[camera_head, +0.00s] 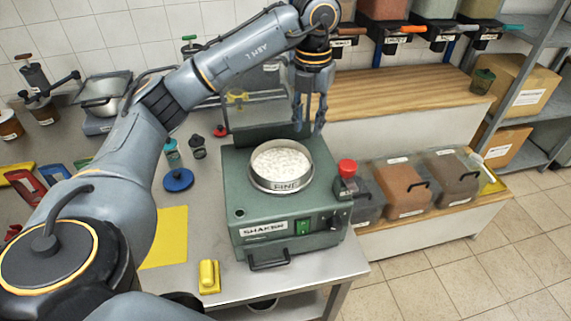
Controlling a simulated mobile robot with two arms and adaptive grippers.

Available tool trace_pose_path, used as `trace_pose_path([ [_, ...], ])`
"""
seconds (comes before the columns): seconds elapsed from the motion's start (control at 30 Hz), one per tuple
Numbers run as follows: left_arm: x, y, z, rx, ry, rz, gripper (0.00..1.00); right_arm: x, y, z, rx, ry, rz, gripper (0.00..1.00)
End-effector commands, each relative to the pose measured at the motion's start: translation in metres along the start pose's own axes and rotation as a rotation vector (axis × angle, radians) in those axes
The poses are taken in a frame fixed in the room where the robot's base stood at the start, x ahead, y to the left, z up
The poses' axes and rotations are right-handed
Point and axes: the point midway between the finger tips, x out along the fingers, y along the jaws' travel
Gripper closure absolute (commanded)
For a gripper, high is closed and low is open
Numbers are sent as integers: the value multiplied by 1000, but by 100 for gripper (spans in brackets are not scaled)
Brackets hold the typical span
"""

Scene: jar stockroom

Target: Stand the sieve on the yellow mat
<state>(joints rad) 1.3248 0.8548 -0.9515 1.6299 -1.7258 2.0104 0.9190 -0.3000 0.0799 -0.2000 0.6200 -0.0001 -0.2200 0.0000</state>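The sieve (280,185), a round metal ring labelled "FINE" and filled with white grains, sits on top of the green shaker (262,230). The yellow mat (166,238) lies flat on the steel bench left of the shaker, partly hidden behind my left arm. My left gripper (309,118) points down behind and slightly right of the sieve in the picture. Its fingers are apart with nothing visible between them, and it looks clear of the sieve. My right gripper is not in view.
A red knob (347,167) stands at the shaker's right corner. A yellow block (209,275) lies near the bench's front edge. A blue round lid (178,180) and small jars are left of the shaker. Lidded bins (403,188) stand to the right. The visible mat surface is bare.

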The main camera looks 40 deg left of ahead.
Motion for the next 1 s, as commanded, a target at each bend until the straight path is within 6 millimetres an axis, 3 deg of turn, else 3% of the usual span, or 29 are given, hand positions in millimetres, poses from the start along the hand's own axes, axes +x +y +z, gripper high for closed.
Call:
trace_pose_path([
  [0.3,58,-2,-1,4,5,-3,71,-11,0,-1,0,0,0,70],
  [0.53,77,-3,-1,5,3,-5,71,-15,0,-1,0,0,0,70],
  [0.77,104,-11,-2,6,7,-4,71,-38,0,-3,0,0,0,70],
  [1.0,128,-11,-1,7,2,-5,71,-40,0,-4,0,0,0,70],
])
